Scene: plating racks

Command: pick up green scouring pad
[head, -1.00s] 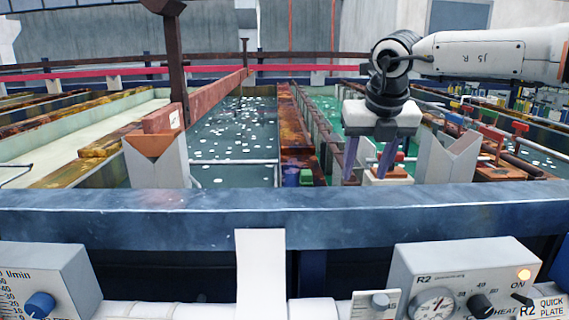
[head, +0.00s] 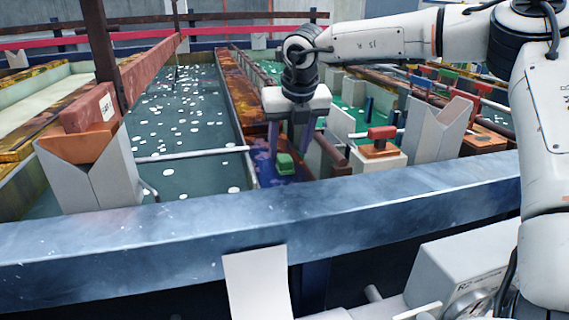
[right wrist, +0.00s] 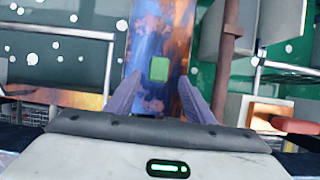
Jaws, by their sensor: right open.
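The green scouring pad (head: 285,163) is a small green block on the blue-purple stained end of a rusty ledge (head: 244,102) between two tanks. In the right wrist view the pad (right wrist: 159,69) lies ahead of the fingers, roughly centred between them. My right gripper (head: 290,150) is open, with its purple fingers pointing down above and just behind the pad. In the right wrist view the gripper (right wrist: 158,100) is empty, its fingers apart on either side. I cannot tell whether the fingertips touch the ledge. My left gripper is not in view.
A blue rail (head: 290,222) runs across the front. A brown bar (head: 332,148) and a white block with a red handle (head: 380,148) stand right of the pad. A grey V-shaped holder (head: 438,125) is farther right. Tank water with white floats (head: 185,120) lies left.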

